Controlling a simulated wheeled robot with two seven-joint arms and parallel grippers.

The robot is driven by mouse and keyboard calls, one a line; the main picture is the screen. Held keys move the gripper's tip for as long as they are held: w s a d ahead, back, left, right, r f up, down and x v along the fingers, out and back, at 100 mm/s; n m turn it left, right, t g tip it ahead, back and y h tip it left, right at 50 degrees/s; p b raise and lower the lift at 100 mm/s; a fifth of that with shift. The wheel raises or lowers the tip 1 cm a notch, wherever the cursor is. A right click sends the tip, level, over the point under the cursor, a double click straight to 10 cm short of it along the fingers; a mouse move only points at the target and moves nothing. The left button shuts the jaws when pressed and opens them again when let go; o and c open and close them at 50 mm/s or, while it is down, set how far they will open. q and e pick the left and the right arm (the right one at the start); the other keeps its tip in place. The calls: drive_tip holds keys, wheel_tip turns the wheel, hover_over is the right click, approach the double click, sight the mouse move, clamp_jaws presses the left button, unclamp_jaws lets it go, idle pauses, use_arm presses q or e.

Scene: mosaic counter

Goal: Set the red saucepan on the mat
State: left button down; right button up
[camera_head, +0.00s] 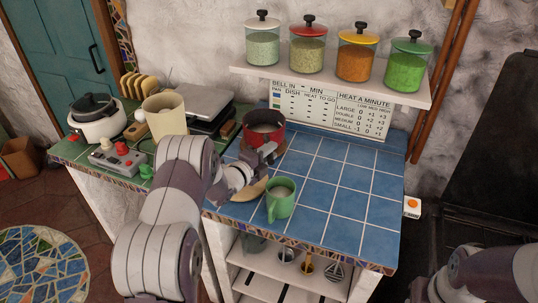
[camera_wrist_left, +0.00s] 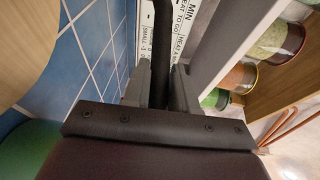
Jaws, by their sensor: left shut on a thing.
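The red saucepan (camera_head: 262,125) is at the back left of the blue-tiled counter, upright, with something pale inside. My left gripper (camera_head: 269,150) is at its front right side, shut on its dark handle (camera_wrist_left: 163,45), which shows between the fingers in the left wrist view. A brown edge (camera_head: 283,148) shows under or beside the pan; it may be the mat, and I cannot tell whether the pan touches it. A tan round piece (camera_head: 256,190) lies partly hidden below my left wrist. My right gripper is not clearly visible.
A green mug (camera_head: 281,198) stands near the front edge, close to my left wrist. A shelf (camera_head: 330,83) with several jars is above the back. The blue tiles (camera_head: 345,185) at right are clear. A cream pitcher (camera_head: 165,117) and a scale (camera_head: 205,105) stand left.

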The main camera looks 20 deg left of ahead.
use_arm(q)
drive_tip(key=shift+f, duration=0.45)
drive_tip(key=shift+w+a+f, duration=0.1)
drive_tip(key=shift+w+f, duration=0.05)
drive_tip(key=shift+f, duration=0.25)
drive_tip(key=shift+f, duration=0.1)
drive_tip(key=c, duration=0.9)
unclamp_jaws()
drive_tip(key=shift+f, duration=0.1)
